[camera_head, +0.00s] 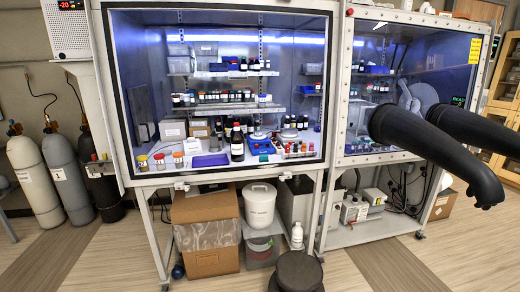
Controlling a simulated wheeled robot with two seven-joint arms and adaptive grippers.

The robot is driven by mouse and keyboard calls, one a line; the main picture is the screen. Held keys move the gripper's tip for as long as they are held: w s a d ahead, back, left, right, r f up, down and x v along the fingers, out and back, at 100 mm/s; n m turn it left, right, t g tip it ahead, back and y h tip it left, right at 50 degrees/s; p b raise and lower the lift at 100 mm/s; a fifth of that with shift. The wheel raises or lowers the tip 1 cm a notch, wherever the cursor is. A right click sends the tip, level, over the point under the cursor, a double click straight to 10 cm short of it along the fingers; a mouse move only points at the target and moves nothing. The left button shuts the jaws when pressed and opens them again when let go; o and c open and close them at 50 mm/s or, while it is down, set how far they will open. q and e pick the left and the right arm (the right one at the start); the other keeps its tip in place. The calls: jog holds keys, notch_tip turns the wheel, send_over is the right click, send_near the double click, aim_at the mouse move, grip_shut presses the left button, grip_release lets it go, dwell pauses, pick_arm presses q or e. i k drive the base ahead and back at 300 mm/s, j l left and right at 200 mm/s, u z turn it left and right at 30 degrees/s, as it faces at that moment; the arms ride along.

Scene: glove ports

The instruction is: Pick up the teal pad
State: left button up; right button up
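A small teal patch (263,158), which looks like the teal pad, lies on the floor of the open glove box, near its front edge and right of the middle. It is too small to make out its shape exactly. A blue-topped device (262,146) stands right behind it. A rack of small vials (298,150) is to its right and a dark bottle with a white label (237,144) to its left. Neither of my grippers shows in the head view.
The open glove box (220,171) has shelves full of bottles and bins. A purple pad (210,160) and several small jars lie at the front left. Black gloves (440,140) stick out from the right-hand box. A white bucket (259,205) and a cardboard box (205,220) stand below.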

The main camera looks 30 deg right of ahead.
aim_at(263, 158)
jog(key=i+z, duration=0.25)
jog(key=i, duration=0.5)
jog(key=i+j+z, duration=0.25)
jog(key=i, duration=0.45)
